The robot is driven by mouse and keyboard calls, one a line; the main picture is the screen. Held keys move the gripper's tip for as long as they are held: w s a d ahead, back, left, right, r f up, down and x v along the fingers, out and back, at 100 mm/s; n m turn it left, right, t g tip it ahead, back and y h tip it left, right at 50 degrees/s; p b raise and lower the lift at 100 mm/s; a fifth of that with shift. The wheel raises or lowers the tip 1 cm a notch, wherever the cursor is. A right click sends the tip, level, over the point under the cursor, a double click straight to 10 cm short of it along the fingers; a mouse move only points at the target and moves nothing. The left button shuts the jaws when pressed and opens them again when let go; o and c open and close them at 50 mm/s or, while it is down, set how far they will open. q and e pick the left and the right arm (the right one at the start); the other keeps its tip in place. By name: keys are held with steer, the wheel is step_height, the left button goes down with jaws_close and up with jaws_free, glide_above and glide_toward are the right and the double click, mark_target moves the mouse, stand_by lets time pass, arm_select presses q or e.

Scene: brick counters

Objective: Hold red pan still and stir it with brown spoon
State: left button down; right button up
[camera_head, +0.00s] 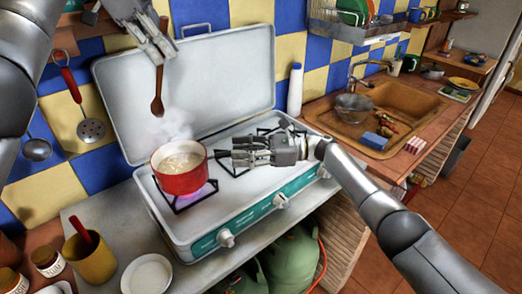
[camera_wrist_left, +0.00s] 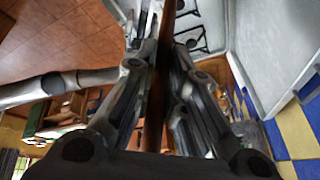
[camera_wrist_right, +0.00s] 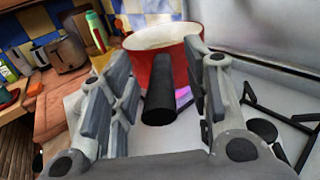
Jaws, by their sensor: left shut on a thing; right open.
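The red pan (camera_head: 183,183) stands on the left burner of the camping stove, with pale steaming contents and a purple-blue flame under it. My left gripper (camera_head: 155,45) is up at the wall, above the pan. It is shut on the brown spoon (camera_head: 158,97), which hangs bowl down, above the pan and apart from it. The spoon shaft also shows between the fingers in the left wrist view (camera_wrist_left: 157,95). My right gripper (camera_head: 240,151) is just right of the pan. In the right wrist view its open fingers are on either side of the black pan handle (camera_wrist_right: 159,98).
The stove's raised lid (camera_head: 190,85) stands behind the burners. A white bottle (camera_head: 295,90) is right of the lid, and the sink (camera_head: 395,105) is further right. A yellow cup (camera_head: 90,262) and white plates (camera_head: 147,274) are at the front left. Utensils hang on the left wall.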

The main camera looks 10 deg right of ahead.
steer(key=shift+w+a, duration=0.1)
steer(key=shift+a, duration=1)
jaws_close()
